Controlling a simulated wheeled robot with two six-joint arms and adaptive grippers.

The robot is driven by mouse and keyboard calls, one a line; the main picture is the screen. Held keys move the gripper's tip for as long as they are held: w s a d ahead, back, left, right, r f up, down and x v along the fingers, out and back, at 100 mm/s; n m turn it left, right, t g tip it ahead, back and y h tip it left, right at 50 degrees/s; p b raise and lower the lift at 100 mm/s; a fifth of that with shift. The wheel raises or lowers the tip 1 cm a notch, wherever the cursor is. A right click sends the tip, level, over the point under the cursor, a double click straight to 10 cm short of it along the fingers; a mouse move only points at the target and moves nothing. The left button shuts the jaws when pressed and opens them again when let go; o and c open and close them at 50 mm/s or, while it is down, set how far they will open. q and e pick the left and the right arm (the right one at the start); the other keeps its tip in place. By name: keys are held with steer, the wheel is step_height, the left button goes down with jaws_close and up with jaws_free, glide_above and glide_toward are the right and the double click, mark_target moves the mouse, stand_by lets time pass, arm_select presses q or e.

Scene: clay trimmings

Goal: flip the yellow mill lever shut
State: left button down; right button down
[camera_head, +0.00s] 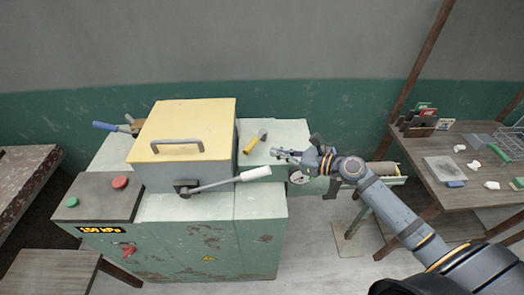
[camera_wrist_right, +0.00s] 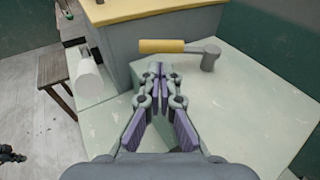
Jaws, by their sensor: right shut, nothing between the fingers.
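The yellow mill lever (camera_head: 250,146) sits on the pale green machine top, just right of the yellow-lidded box. In the head view its handle slants from the grey pivot down and left toward the box. In the right wrist view the yellow handle (camera_wrist_right: 162,46) lies crosswise just beyond the fingertips, with the grey pivot (camera_wrist_right: 210,55) at its right end. My right gripper (camera_head: 275,153) is shut and empty, to the right of the lever; its closed fingertips (camera_wrist_right: 160,73) point at the handle, and I cannot tell whether they touch. My left gripper is not in view.
The yellow-lidded box (camera_head: 192,121) stands left of the lever. A long arm with a white grip (camera_head: 256,173) sticks out in front. A blue-handled part (camera_head: 104,126) is behind left. A cluttered table (camera_head: 450,196) stands right.

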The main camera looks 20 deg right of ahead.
mark_target(253, 147)
steer(key=p+x, duration=0.1)
steer(key=x, duration=0.4)
steer(key=shift+w+a+r+p, duration=0.1)
steer(key=shift+a+p, duration=0.05)
steer(key=shift+p, duration=0.15)
steer(key=shift+w+a+f, duration=0.3)
steer(key=shift+w, duration=0.05)
steer(key=shift+w, duration=0.1)
